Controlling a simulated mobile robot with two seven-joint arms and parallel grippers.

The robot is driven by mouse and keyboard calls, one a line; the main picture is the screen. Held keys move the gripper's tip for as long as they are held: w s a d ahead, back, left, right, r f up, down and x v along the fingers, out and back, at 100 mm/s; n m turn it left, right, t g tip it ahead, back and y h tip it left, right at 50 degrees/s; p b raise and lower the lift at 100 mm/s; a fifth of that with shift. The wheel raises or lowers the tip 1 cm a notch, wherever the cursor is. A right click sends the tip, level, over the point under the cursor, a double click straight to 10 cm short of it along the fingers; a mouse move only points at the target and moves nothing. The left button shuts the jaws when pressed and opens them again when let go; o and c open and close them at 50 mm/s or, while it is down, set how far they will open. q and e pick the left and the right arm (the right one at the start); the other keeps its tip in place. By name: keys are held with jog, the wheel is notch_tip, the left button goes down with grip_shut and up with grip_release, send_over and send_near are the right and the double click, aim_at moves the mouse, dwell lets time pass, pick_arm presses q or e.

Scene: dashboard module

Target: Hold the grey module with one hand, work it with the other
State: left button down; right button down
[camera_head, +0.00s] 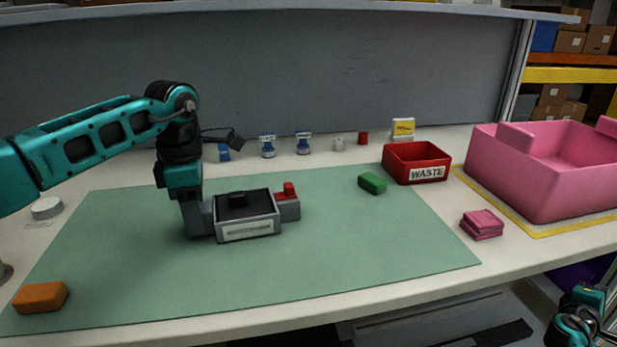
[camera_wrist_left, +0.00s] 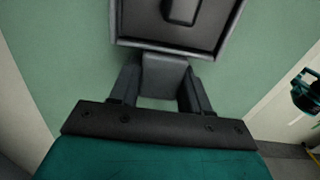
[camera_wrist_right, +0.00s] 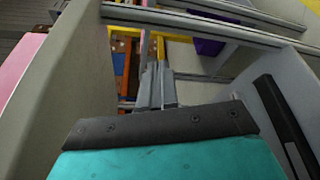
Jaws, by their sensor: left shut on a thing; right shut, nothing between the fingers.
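The grey module (camera_head: 247,228) lies on the green mat (camera_head: 330,270). It has a dark recessed top with a black knob, a pale label on its front and a red part (camera_head: 289,190) on its right end. My left gripper (camera_head: 200,222) is shut on the grey tab at the module's left end. In the left wrist view the tab (camera_wrist_left: 164,76) sits between the fingers, and the module (camera_wrist_left: 180,25) extends beyond it. My right gripper (camera_wrist_right: 157,88) is shut and empty, away from the mat. In the head view my right arm shows low at the right edge, below the table top.
A green block (camera_head: 372,183) lies at the mat's back right, near the red WASTE bin (camera_head: 417,163). Pink cloths (camera_head: 481,224) lie beside a large pink crate (camera_head: 545,178). An orange block (camera_head: 40,297) is front left. The mat's front right is clear.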

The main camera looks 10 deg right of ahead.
jog(key=s+d+r+m+g+h, duration=0.25)
jog(key=s+d+r+g, duration=0.2)
jog(key=d+r, duration=0.55)
jog(key=s+d+r+m+g+h, duration=0.1)
jog(key=s+d+r+m+g, duration=0.35)
jog(key=r, duration=0.75)
jog(key=w+r+m+t+y, duration=0.3)
jog(key=w+r+m, duration=0.45)
jog(key=w, duration=0.35)
jog(key=w+a+r+t+y, duration=0.2)
jog(key=w+a+t+y, duration=0.2)
jog(key=w+a, duration=0.5)
jog(key=w+a+r+n+t+y, duration=0.1)
jog(key=w+a+t+y, duration=0.2)
jog(key=w+a, duration=0.55)
jog(key=w+a+r+t+y, duration=0.2)
jog(key=w+a+t+y, duration=0.3)
jog(key=a, duration=0.6)
jog(key=w+a+f+n+g+y, duration=0.15)
jog(key=a+n+y, duration=0.35)
jog(key=a, duration=1.5)
jog(key=s+a+f+n+g+y, duration=0.1)
jog(key=s+a+g+y, duration=0.1)
jog(key=a, duration=0.5)
jog(key=s+a+f+n+g+y, duration=0.1)
jog(key=s+a+n+g+y, duration=0.1)
jog(key=a, duration=0.5)
jog(key=shift+s+a+f+g+y, duration=0.2)
jog(key=shift+s+g+y, duration=0.55)
jog(key=shift+s, duration=0.45)
